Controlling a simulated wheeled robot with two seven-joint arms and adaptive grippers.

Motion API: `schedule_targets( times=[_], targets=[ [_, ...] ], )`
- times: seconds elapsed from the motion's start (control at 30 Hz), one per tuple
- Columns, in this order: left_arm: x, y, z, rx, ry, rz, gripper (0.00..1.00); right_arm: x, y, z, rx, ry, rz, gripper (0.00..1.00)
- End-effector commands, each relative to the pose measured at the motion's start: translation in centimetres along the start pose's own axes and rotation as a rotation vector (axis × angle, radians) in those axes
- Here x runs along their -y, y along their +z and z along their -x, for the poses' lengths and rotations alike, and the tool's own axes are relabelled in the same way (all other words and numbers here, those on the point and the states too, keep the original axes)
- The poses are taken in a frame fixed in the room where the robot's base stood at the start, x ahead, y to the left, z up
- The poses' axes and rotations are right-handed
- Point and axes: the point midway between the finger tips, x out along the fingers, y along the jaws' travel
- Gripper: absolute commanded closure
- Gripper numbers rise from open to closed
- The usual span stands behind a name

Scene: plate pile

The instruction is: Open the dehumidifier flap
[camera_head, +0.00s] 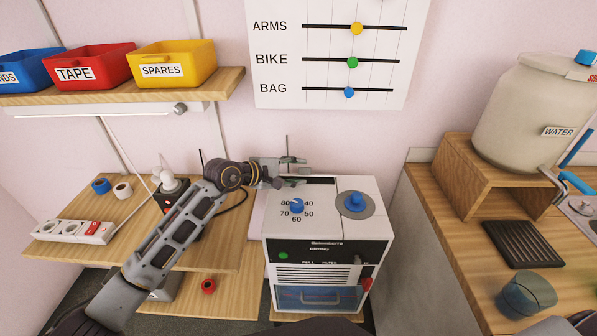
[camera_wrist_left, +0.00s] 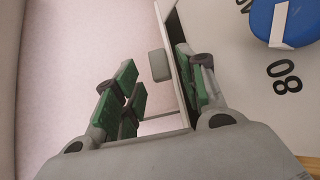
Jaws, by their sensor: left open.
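The dehumidifier (camera_head: 330,222) is a white box with two blue dials on top, a dark front panel and a blue tank low in front. A dark slot (camera_head: 318,181) shows at the back of its top. My left gripper (camera_head: 287,171) is at the top's back left corner, beside this slot. In the left wrist view its green-padded fingers (camera_wrist_left: 155,75) are apart. A thin pale panel, seemingly the flap (camera_wrist_left: 172,60), and a small grey tab (camera_wrist_left: 160,65) show between them. I cannot tell whether either finger touches the flap. My right gripper is out of view.
A shelf (camera_head: 120,93) with blue, red and yellow bins is above left. A power strip (camera_head: 72,231) and tape rolls lie on the left bench.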

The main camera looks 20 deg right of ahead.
Motion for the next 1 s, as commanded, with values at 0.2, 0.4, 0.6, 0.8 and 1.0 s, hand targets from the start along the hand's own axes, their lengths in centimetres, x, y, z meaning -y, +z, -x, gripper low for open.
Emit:
schedule_targets(
  times=[0.2,0.4,0.6,0.8,1.0],
  targets=[
    [0.0,0.1,-1.3,0.001,-0.001,0.000,0.59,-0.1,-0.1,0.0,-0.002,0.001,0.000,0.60],
    [0.0,0.1,-1.7,0.001,-0.001,0.000,0.59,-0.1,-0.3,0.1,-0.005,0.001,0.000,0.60],
    [0.0,0.1,-1.7,0.001,-0.001,0.000,0.59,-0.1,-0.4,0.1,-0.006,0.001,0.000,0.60],
    [0.0,0.1,-1.7,0.001,-0.001,0.000,0.80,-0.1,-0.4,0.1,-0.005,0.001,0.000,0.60],
    [0.0,0.1,-1.7,0.000,0.000,-0.001,0.99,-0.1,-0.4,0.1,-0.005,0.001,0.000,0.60]
  ],
)
